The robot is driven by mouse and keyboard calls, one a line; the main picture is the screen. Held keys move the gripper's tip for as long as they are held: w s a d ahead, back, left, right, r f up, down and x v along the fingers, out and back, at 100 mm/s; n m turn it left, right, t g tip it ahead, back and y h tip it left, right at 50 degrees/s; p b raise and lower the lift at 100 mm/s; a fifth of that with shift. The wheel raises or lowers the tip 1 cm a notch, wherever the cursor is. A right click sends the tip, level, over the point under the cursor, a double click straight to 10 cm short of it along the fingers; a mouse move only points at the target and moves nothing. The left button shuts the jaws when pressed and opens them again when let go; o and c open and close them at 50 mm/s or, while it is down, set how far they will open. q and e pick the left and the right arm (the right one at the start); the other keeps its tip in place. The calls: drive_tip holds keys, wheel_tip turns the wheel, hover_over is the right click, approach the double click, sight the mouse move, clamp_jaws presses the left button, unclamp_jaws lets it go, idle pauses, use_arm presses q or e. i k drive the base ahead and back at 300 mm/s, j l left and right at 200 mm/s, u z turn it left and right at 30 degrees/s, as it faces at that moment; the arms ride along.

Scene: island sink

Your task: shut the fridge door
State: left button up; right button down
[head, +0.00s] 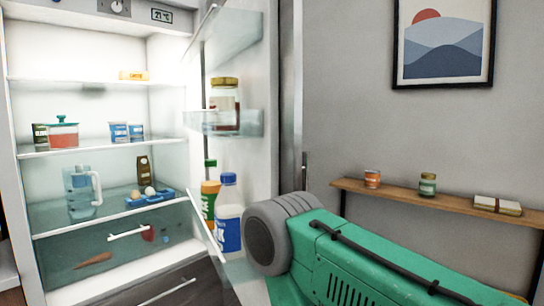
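The fridge (24,170) stands at the left with its lit inside and shelves in full view. Its door (266,120) is wide open, hinged at the fridge's right side, with its inner face and racks towards me. The door racks hold a jar (224,104) with a gold lid, a bottle with an orange label (210,196) and a bottle with a blue cap (229,216). A green and grey arm part of mine comes in from the lower right, in front of the door's lower edge; I cannot tell whether it touches. Neither gripper's fingers show.
Fridge shelves hold a pitcher (82,192), a blue egg tray (150,198) and several containers. Right of the door, a wooden wall shelf (455,205) carries a cup (372,179), a jar (428,184) and books (497,206). A framed picture (444,42) hangs above.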

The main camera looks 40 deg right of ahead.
sight(260, 43)
drive_tip(key=i+l, duration=0.1)
drive_tip(key=l, duration=0.25)
drive_tip(key=i+l, duration=0.1)
drive_tip(key=l, duration=0.25)
drive_tip(key=i+l+z, duration=0.1)
drive_tip(key=l, duration=0.3)
drive_tip(key=i+l, duration=0.1)
drive_tip(key=l, duration=0.25)
drive_tip(key=i+l, duration=0.1)
drive_tip(key=l, duration=0.25)
drive_tip(key=k+l, duration=0.2)
drive_tip(key=k, duration=0.3)
